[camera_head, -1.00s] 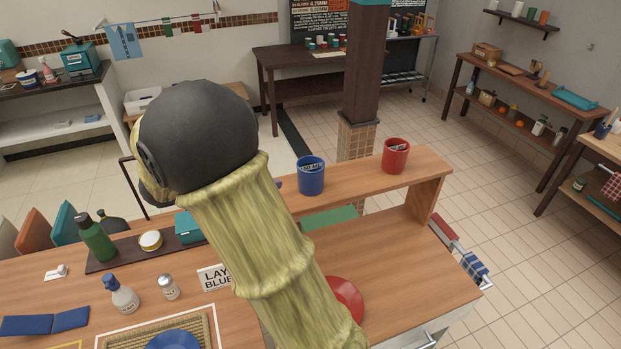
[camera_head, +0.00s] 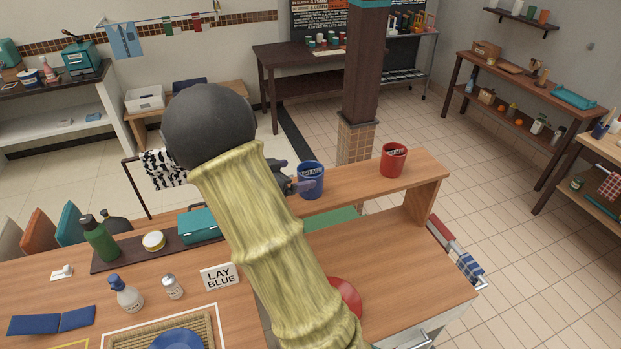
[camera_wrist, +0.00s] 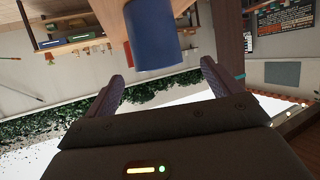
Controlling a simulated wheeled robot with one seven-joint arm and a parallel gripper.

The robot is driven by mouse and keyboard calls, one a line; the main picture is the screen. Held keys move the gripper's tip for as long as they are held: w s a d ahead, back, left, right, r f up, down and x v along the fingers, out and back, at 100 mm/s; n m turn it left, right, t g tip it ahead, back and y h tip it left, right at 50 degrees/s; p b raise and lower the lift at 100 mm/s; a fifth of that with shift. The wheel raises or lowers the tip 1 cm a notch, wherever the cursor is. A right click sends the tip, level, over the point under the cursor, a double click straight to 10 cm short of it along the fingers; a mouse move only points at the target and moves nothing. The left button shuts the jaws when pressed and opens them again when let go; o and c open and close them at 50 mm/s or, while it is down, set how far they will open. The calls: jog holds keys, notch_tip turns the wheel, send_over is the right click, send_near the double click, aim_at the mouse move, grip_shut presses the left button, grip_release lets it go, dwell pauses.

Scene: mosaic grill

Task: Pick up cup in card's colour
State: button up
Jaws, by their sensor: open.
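A white card (camera_head: 220,276) reading "LAY BLUE" stands on the counter. A blue cup (camera_head: 313,170) stands upright on the raised wooden shelf, with a label on its side. A red cup (camera_head: 393,162) stands on the same shelf to the right. My gripper (camera_head: 297,184) is at the blue cup's left side, partly hidden by my arm, with a finger showing in front of the cup's lower part. In the wrist view my gripper (camera_wrist: 166,62) is open, and the blue cup (camera_wrist: 153,35) appears between and beyond the spread fingertips. I cannot tell whether a finger touches it.
A blue plate (camera_head: 178,340) lies on a woven mat at the front, and a red plate (camera_head: 345,296), partly behind my arm, lies on the counter. A green bottle (camera_head: 100,238), a teal box (camera_head: 198,225) and shakers stand at left. The shelf right of the red cup is clear.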

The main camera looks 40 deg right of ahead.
aim_at(319, 171)
jog(key=shift+w+d+f, duration=0.1)
jog(key=shift+d+f, duration=0.2)
jog(key=shift+d, duration=0.35)
jog(key=shift+d+p, duration=0.45)
jog(key=shift+p, duration=0.05)
jog(key=p+x, duration=0.2)
jog(key=x, duration=0.1)
jog(key=shift+d+f, duration=0.15)
jog(key=shift+d, duration=0.1)
jog(key=shift+d+f, duration=0.3)
jog(key=shift+d, duration=0.1)
jog(key=shift+a, duration=0.1)
